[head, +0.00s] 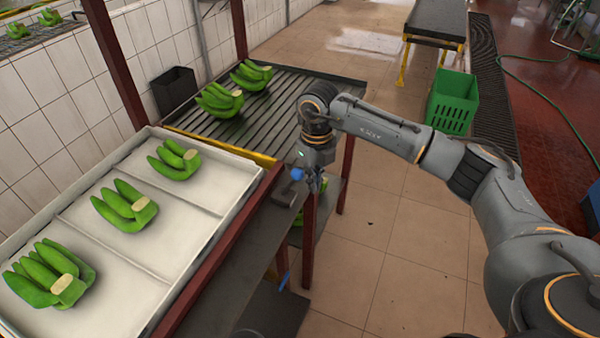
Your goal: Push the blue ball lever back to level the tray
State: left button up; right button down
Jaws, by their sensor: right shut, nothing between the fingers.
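The white tray (217,191) fills the left of the head view. It has three compartments, each with a bunch of green bananas (125,206). I cannot tell its exact tilt from this view. A blue ball (297,174) shows beside the tray's right edge. My right gripper (312,186) comes down right at the ball, shut and empty, pointing downward. Ball and gripper overlap in the picture, and I cannot tell whether they touch. The lever's shaft is mostly hidden. My left gripper is out of view.
A ribbed dark table (280,110) behind the tray holds two banana bunches (220,100). Dark red posts (112,62) stand around the tray. A small blue part (283,282) hangs lower down. A green crate (452,102) stands on the tiled floor, which is mostly clear.

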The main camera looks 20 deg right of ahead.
jog(key=shift+f, duration=0.4)
jog(key=b, duration=0.3)
send_over(282, 192)
jog(key=shift+w+r, duration=0.1)
jog(key=shift+w, duration=0.15)
jog(key=shift+s+d, duration=0.35)
jog(key=shift+d, duration=0.1)
jog(key=shift+r+p, duration=0.15)
jog(key=shift+p, duration=0.15)
notch_tip(282, 192, up, 10)
jog(key=p, duration=0.5)
jog(key=shift+s+f+p, duration=0.15)
jog(key=shift+f+p, duration=0.05)
jog(key=shift+p, duration=0.2)
